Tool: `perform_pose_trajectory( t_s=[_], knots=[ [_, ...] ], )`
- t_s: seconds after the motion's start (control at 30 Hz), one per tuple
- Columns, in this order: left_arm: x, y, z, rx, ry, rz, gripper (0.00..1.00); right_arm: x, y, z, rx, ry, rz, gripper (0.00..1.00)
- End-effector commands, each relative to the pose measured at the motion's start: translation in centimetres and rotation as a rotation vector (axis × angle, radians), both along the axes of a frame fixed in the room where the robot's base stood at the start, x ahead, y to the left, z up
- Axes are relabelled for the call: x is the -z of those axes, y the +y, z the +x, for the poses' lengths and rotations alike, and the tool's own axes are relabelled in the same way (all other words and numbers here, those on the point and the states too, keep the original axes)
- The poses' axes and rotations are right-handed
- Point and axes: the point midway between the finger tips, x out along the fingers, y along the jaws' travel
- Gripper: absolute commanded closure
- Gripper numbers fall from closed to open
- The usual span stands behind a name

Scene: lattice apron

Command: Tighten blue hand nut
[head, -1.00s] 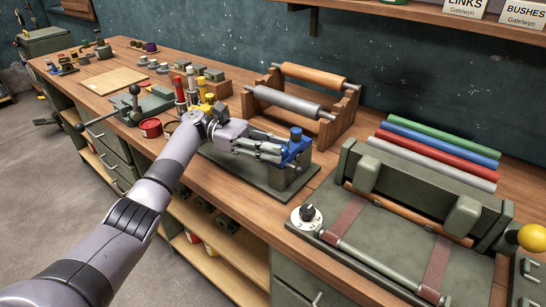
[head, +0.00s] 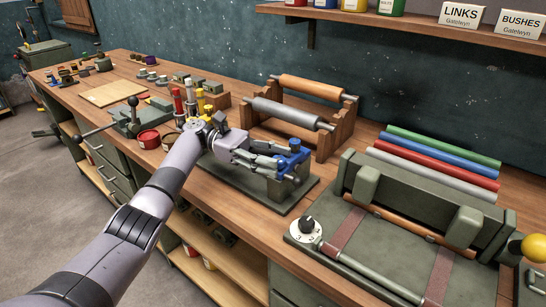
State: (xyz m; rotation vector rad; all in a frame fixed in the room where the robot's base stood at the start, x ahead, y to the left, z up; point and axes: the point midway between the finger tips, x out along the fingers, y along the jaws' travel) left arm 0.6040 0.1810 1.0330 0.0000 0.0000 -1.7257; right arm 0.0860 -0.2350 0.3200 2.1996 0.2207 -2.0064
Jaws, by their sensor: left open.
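The blue hand nut (head: 295,144) sits on top of a blue-headed fixture (head: 289,161) on a dark green base plate (head: 243,184) on the workbench. My left gripper (head: 287,158) reaches in from the left, low over the plate. Its fingers are open, with their tips at the blue head of the fixture, just below the nut's top. I cannot tell whether they touch it. My right gripper is not in view.
A wooden rack with a grey roller (head: 290,113) and a brown roller (head: 312,87) stands behind the fixture. Coloured rods (head: 425,160) lie to the right, near a green clamping machine (head: 385,240). Red and yellow bottles (head: 178,103) stand behind my left wrist.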

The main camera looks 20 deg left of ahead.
Motion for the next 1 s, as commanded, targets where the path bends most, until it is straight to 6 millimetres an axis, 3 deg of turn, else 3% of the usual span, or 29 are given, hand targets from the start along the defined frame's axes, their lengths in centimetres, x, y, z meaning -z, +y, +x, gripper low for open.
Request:
perform_pose_trajectory(
  t_s=[0.33,0.73,1.0],
  knots=[
    [-0.7,0.1,0.0,-0.001,-0.002,0.000,0.52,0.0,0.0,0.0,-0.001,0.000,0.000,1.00],
    [-7.8,0.0,0.0,0.000,-0.005,-0.001,0.52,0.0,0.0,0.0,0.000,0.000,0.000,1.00],
    [-9.9,0.0,0.0,0.000,0.000,0.000,0.52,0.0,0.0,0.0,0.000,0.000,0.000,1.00]
  ],
)
